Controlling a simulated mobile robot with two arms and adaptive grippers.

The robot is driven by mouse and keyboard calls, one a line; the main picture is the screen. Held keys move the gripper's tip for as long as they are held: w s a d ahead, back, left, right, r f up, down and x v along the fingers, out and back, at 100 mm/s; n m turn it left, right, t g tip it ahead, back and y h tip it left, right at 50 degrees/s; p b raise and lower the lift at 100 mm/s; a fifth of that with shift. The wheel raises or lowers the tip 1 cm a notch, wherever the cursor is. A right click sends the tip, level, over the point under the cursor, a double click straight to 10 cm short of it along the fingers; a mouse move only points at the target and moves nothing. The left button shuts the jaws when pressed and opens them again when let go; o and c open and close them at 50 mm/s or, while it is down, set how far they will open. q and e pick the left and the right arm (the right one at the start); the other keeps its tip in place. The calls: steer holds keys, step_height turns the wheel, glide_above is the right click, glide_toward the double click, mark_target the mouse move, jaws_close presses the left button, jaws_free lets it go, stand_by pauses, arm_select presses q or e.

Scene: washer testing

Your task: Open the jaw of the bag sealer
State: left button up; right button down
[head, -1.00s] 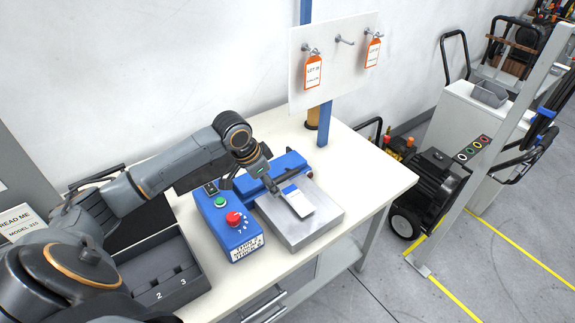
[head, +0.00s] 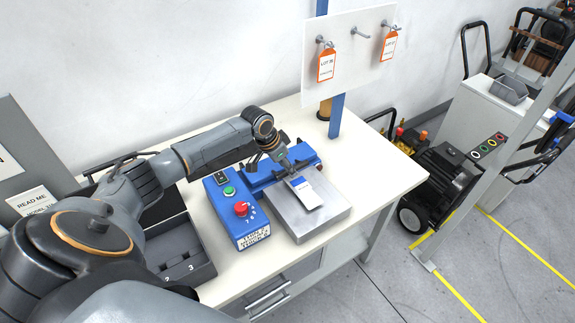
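The bag sealer is a blue control box (head: 233,212) with a green button, a red knob and a dark switch, joined to a blue bar (head: 262,178) at the back of a metal plate (head: 325,228). A white pouch (head: 311,196) with a blue band lies on the plate. My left gripper (head: 293,171) reaches over the blue bar, its tip close to the pouch's blue end. It is too small to tell whether its fingers are open or touch anything. The arm partly hides the bar, and the jaw's opening cannot be made out. My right gripper is not in view.
A grey tray (head: 203,274) with numbered compartments sits left of the sealer. A blue post (head: 337,115) carries a white panel (head: 345,70) with orange tags behind it. The white table (head: 375,180) is clear to the right. A dark wheeled machine (head: 440,180) stands beyond.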

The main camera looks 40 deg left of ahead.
arm_select(q)
steer(key=shift+w+d+f, duration=0.15)
steer(key=shift+w+f, duration=0.1)
steer(key=shift+f, duration=0.4)
jaws_close()
steer(key=shift+r, duration=0.15)
